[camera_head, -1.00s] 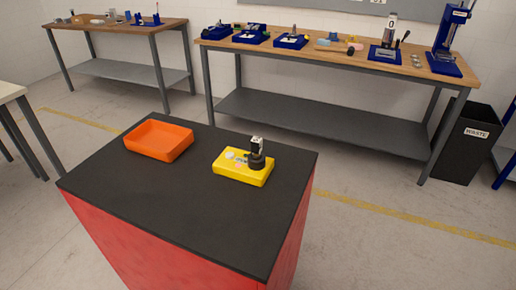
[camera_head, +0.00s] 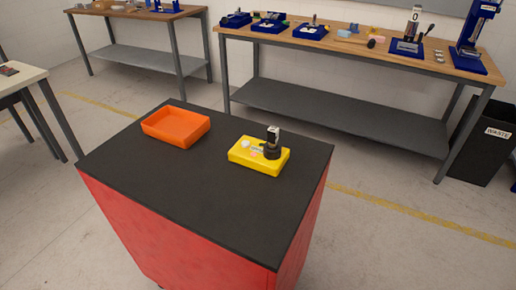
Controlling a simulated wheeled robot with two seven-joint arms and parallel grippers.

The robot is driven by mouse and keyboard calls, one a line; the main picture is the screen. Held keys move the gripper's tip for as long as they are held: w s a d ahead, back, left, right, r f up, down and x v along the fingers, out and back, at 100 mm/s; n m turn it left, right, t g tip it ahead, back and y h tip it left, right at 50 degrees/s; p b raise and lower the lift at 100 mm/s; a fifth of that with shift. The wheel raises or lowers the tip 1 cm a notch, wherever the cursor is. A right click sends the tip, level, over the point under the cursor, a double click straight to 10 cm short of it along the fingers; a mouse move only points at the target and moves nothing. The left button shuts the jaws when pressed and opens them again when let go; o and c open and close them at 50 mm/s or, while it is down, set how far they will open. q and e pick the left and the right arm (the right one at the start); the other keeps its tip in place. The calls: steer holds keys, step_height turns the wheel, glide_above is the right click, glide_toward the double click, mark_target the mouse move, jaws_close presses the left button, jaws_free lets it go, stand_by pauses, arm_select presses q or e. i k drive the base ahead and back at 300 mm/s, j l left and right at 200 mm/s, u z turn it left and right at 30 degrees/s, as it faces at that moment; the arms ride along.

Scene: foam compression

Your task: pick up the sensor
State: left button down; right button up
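A yellow tray (camera_head: 240,160) sits on the black top of a red cart. A dark, round-based device (camera_head: 272,150) with a pale upper part stands upright at the tray's right side. A small whitish round piece (camera_head: 245,144) and other tiny pieces lie beside it in the tray. I cannot tell for certain which of these is the sensor. An empty-looking orange tray (camera_head: 176,138) sits to the left on the same cart. Neither of my grippers is in view.
The cart's black top (camera_head: 190,195) is clear in front of the trays. A long wooden bench (camera_head: 345,47) with blue fixtures stands behind. A black waste bin (camera_head: 483,145) is at right. A pale table (camera_head: 20,80) is at left.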

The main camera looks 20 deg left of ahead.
mark_target(273, 131)
steer(key=j+z, duration=0.1)
steer(key=z, duration=0.45)
steer(key=k+j+z, duration=0.6)
steer(key=z, duration=0.2)
steer(key=k+j, duration=0.15)
steer(key=k, duration=0.25)
steer(key=k+j+z, duration=0.15)
steer(key=k, duration=0.25)
steer(key=k+j, duration=0.2)
steer(key=k, duration=0.2)
steer(key=z, duration=0.05)
